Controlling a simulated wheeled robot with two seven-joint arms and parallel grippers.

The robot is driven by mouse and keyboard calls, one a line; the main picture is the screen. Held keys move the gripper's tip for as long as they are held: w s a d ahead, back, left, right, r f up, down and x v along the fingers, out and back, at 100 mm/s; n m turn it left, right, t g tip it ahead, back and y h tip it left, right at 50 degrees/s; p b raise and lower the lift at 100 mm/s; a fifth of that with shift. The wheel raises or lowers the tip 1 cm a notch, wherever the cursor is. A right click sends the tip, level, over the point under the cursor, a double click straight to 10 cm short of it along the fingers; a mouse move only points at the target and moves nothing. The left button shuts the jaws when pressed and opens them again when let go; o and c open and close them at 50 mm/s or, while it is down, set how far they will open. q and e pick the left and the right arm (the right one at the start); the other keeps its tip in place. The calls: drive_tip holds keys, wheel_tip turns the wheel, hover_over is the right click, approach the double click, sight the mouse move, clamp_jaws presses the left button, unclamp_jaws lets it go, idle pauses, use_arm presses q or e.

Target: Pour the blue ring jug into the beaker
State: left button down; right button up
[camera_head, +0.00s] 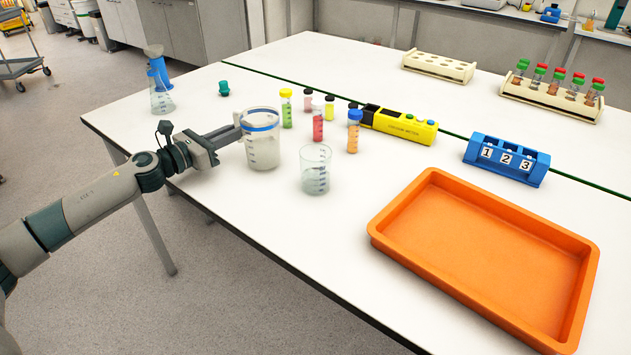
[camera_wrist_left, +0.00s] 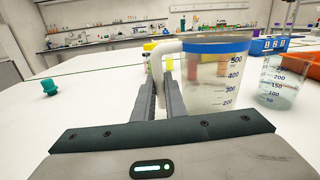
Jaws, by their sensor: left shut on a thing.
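The blue ring jug (camera_head: 262,142) is a clear jug with a blue band at its rim and cloudy pale contents. It stands upright at the table's left front part. My left gripper (camera_head: 232,133) reaches it from the left and is shut on its handle; the handle (camera_wrist_left: 160,62) shows between the fingers (camera_wrist_left: 160,97) in the left wrist view, with the jug (camera_wrist_left: 215,80) to the right. The clear beaker (camera_head: 315,170) stands upright just right of the jug, apart from it; it also shows in the left wrist view (camera_wrist_left: 284,84). My right gripper is not in view.
Several capped vials (camera_head: 318,122) and a yellow meter (camera_head: 400,123) stand behind the jug and beaker. A blue numbered holder (camera_head: 506,158) and an orange tray (camera_head: 384,240) are to the right. A flask (camera_head: 160,98) stands at the left corner. The table's front left is clear.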

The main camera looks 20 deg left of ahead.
use_arm(q)
drive_tip(key=shift+a+r, duration=0.15)
drive_tip(key=shift+r, duration=0.15)
drive_tip(key=a+r, duration=0.1)
drive_tip(key=w+a+r, duration=0.1)
drive_tip(key=a, duration=0.1)
drive_tip(key=shift+w+a+r+p, duration=0.1)
drive_tip(key=shift+a+r+p, duration=0.2)
drive_tip(key=shift+r, duration=0.05)
idle(1.3)
